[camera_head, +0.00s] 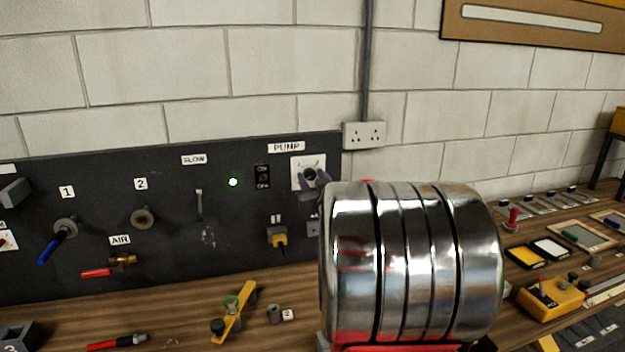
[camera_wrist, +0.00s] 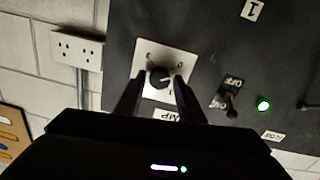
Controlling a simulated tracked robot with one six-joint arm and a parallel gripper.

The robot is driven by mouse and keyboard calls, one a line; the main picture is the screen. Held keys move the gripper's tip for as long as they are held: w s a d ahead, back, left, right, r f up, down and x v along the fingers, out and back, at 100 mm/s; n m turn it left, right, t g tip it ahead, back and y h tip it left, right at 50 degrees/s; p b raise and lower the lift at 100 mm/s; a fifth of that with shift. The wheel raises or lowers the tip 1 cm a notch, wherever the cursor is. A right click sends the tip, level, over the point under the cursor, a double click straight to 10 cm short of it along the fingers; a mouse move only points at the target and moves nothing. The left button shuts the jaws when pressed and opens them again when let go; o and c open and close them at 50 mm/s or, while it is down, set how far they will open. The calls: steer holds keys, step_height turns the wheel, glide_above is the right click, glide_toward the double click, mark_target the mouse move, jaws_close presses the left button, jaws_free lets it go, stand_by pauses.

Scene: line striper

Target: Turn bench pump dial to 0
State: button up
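The pump dial is a round black knob (camera_wrist: 160,78) on a white plate (camera_wrist: 153,54), turned around in the wrist view. A light pointer mark on the knob points roughly right there. A 0 mark sits at the plate's upper right; other marks are too small to read surely. In the head view the dial plate (camera_head: 299,165) is under the PUMP label (camera_head: 286,147). My gripper (camera_wrist: 159,82) is open, one finger on each side of the knob, with small gaps showing. I cannot tell whether the fingertips reach past the knob's face. In the head view my gripper (camera_head: 314,183) partly covers the dial.
An ON/OFF switch (camera_head: 263,177) and a lit green lamp (camera_head: 233,182) are beside the dial; the switch also shows in the wrist view (camera_wrist: 231,103). A wall socket (camera_head: 364,135) is right of the black panel. Valves and tools lie lower left.

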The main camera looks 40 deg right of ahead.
steer(key=c, duration=0.7)
steer(key=shift+c, duration=0.2)
steer(key=shift+n, duration=0.3)
steer(key=shift+n, duration=0.9)
steer(key=o, duration=1.1)
steer(key=shift+c, duration=0.2)
steer(key=shift+s, duration=0.1)
